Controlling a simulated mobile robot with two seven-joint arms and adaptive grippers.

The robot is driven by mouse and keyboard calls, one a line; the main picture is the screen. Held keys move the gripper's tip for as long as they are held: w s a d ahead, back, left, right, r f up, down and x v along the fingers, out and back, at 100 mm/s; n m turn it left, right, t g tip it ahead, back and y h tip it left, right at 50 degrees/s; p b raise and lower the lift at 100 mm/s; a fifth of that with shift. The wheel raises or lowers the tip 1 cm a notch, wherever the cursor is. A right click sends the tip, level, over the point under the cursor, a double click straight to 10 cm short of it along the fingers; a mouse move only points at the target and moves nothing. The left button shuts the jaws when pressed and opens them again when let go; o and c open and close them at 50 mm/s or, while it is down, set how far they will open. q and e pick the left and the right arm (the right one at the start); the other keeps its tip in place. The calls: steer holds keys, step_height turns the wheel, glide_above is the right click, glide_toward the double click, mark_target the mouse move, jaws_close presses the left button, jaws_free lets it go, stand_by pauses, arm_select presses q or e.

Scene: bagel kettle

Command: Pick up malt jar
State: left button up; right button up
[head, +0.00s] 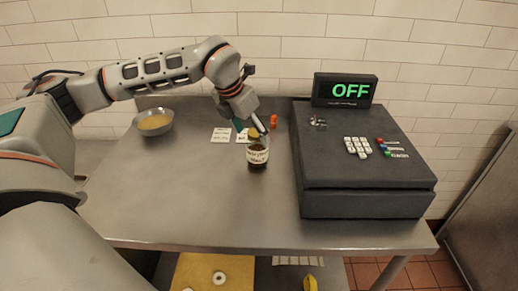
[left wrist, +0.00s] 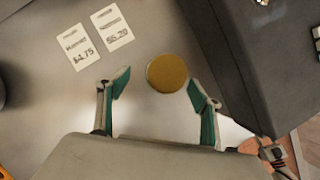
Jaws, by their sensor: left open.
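The malt jar (head: 257,157) is a dark jar with a pale label and a gold lid. It stands upright on the steel table, left of the cash register. In the left wrist view I look down on its round gold lid (left wrist: 167,73). My left gripper (head: 252,127) is at the top of the jar, pointing down. In the left wrist view its two green-padded fingers (left wrist: 157,84) are spread, with the lid between and slightly beyond their tips. I cannot tell whether a finger touches the jar. My right gripper is not in view.
The dark cash register (head: 365,190) with an "OFF" display (head: 345,90) stands close on the right. Two price cards (head: 221,135) lie behind the jar, near a small orange object (head: 273,121). A metal bowl (head: 154,122) sits at the back left. The table front (head: 190,205) is clear.

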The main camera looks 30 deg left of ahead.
mark_target(257, 144)
arm_select(q)
steer(key=x, duration=0.4)
steer(key=shift+s+d+f, duration=0.1)
steer(key=shift+d+f, duration=0.2)
steer(key=shift+d, duration=0.1)
steer(key=shift+w+f, duration=0.2)
steer(key=shift+f, duration=0.2)
steer(key=shift+r, duration=0.1)
steer(key=c, duration=1.6)
